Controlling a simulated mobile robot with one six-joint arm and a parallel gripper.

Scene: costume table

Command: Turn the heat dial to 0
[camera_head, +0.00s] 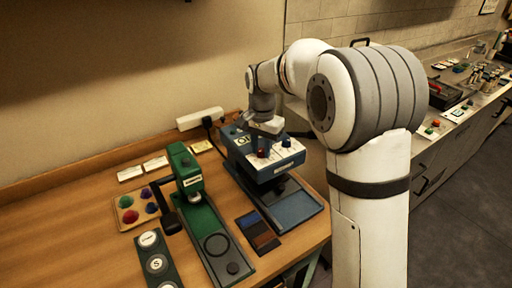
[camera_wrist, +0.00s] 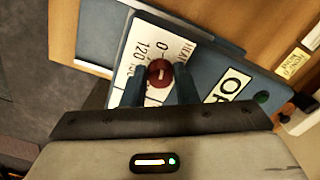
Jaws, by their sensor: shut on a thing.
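The heat dial (camera_wrist: 160,73) is a round dark red knob with a pale mark on top, on a white panel of the blue press (camera_wrist: 125,80). HEAT, 0 and 120 are printed around the dial. In the wrist view my gripper (camera_wrist: 161,82) is shut on the dial, one finger on each side. The pale mark is small, so its exact setting is hard to read.
A green press (camera_head: 186,168) stands left of the blue one. A tray of coloured pieces (camera_head: 127,200), a strip of round badges (camera_head: 157,263) and a dark swatch card (camera_head: 258,232) lie nearby. A white power strip (camera_head: 200,118) sits behind. Another counter is at right.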

